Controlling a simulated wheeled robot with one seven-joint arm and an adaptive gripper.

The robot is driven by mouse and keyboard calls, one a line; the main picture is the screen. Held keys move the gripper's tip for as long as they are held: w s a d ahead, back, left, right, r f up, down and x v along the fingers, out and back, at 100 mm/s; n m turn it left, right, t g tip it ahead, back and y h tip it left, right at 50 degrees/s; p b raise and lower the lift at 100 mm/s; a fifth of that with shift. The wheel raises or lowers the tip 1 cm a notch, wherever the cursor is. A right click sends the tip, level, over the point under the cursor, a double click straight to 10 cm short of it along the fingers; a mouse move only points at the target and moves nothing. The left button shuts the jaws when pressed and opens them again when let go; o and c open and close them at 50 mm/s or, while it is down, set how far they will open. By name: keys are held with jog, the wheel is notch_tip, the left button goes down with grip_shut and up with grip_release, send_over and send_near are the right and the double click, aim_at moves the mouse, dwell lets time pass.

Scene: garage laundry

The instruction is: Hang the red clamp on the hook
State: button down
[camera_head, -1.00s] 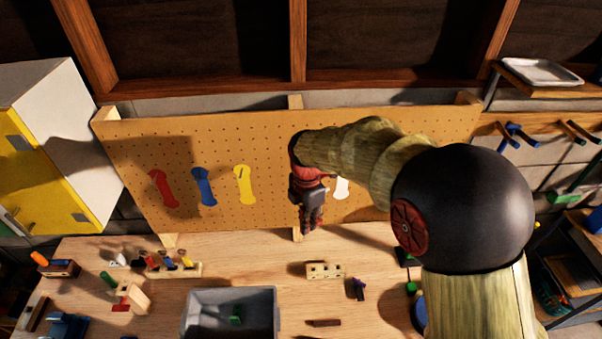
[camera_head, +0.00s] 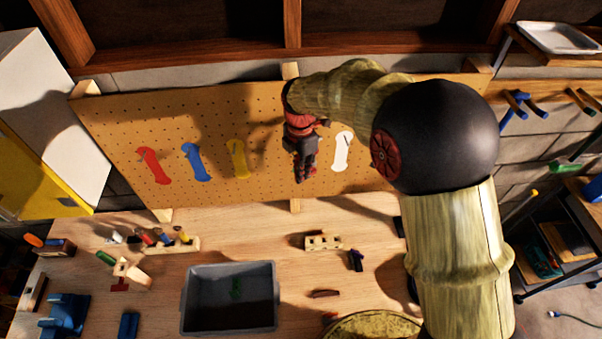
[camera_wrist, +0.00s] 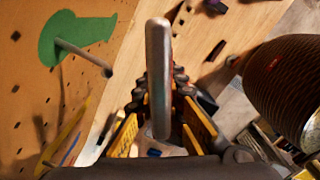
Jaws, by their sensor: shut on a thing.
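My gripper (camera_head: 303,165) hangs in front of the pegboard (camera_head: 265,185), between the yellow and white hook outlines. In the wrist view, my gripper (camera_wrist: 160,130) is shut on a long grey bar (camera_wrist: 158,75), which stands out between the yellow finger pads. I see no red on this bar, so I cannot confirm that it is the red clamp. A red outline (camera_head: 152,165) is at the board's left. In the wrist view, a green outline (camera_wrist: 75,38) with a grey peg hook (camera_wrist: 85,57) is up and left of the bar, apart from it.
Blue (camera_head: 196,162), yellow (camera_head: 238,158) and white (camera_head: 342,150) outlines are also on the board. The bench below holds a grey bin (camera_head: 230,325), a tool rack (camera_head: 175,246), a wooden block (camera_head: 322,243) and a blue vise (camera_head: 65,315). A yellow cabinet (camera_head: 40,185) stands left.

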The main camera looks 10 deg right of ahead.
jog(key=w, duration=0.3)
jog(key=w+p, duration=0.1)
jog(key=w, duration=0.1)
jog(key=shift+w+f, duration=0.25)
jog(key=shift+w, duration=0.1)
dwell(0.3)
jog(key=shift+f, duration=0.15)
jog(key=shift+f+b, duration=0.35)
jog(key=shift+f, duration=0.05)
dwell(0.5)
jog(key=c, duration=1.8)
grip_release()
jog(key=shift+s, duration=0.1)
jog(key=shift+o, duration=0.2)
notch_tip(320, 180, up, 9)
jog(key=shift+r, duration=0.15)
